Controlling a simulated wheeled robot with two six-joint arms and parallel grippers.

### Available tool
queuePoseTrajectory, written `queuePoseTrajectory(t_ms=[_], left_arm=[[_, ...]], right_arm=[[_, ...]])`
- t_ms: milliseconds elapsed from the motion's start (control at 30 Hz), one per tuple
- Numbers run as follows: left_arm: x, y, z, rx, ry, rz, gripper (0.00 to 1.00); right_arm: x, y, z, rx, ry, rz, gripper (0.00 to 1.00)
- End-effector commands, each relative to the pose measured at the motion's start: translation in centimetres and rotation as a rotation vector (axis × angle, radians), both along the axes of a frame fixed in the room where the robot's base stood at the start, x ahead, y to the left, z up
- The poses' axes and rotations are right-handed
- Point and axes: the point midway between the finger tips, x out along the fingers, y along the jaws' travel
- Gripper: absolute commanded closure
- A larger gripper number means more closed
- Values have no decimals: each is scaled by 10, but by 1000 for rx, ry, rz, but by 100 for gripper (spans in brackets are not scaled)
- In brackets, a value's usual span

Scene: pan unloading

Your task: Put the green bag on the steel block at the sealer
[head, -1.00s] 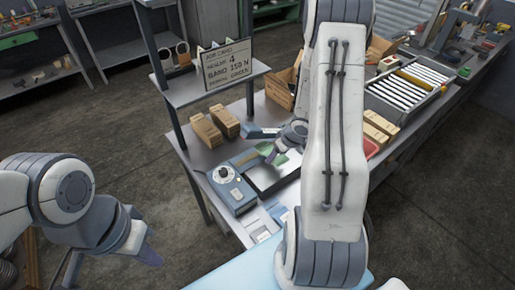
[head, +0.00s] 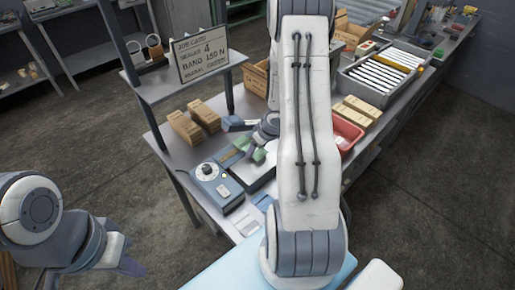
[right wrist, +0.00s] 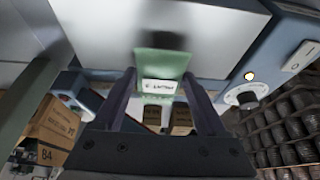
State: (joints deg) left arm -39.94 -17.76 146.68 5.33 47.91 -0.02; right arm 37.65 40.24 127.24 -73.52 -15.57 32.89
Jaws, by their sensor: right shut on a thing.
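My right gripper (right wrist: 164,105) is shut on the green bag (right wrist: 162,63), which shows a white label between the two fingers. In the head view the green bag (head: 260,155) is small and partly hidden by my right gripper (head: 257,150). The sealer (head: 217,186) is a blue box with a round dial on the bench. The steel block (head: 253,176) is the pale flat surface beside it, partly hidden by my right arm. The bag is over or beside this surface; I cannot tell whether they touch. My left gripper (head: 125,264) is away at the lower left, off the bench.
Brown cartons (head: 195,122) stand behind the sealer. A sign (head: 201,53) stands on the shelf above the bench. A red bin (head: 345,133) and a tray of white bars (head: 383,70) lie to the right of my arm. Open floor lies left of the bench.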

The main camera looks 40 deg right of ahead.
Motion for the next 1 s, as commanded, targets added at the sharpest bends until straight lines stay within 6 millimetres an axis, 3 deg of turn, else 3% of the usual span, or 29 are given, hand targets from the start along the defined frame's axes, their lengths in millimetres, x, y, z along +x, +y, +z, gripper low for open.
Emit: queuePoseTrajectory(t_ms=[267, 300, 333, 667, 767, 1000], left_arm=[[0, 0, -7, 0, 0, 1, 100], [0, 0, -6, 0, 0, 1, 100], [0, 0, -6, 0, 0, 1, 100], [0, 0, -1, 0, 0, 0, 100], [0, 0, 8, 0, 0, -1, 100], [0, 0, 39, 0, -1, -6, 100]], right_arm=[[-1, -1, -10, 0, 0, -2, 96], [-1, -1, -9, 0, 0, -2, 11], [-1, -1, -9, 0, 0, -2, 0], [-1, -2, -2, -1, -1, -3, 0], [-3, -2, 12, -1, -1, -3, 0], [-23, -4, 64, -1, -2, -4, 0]])
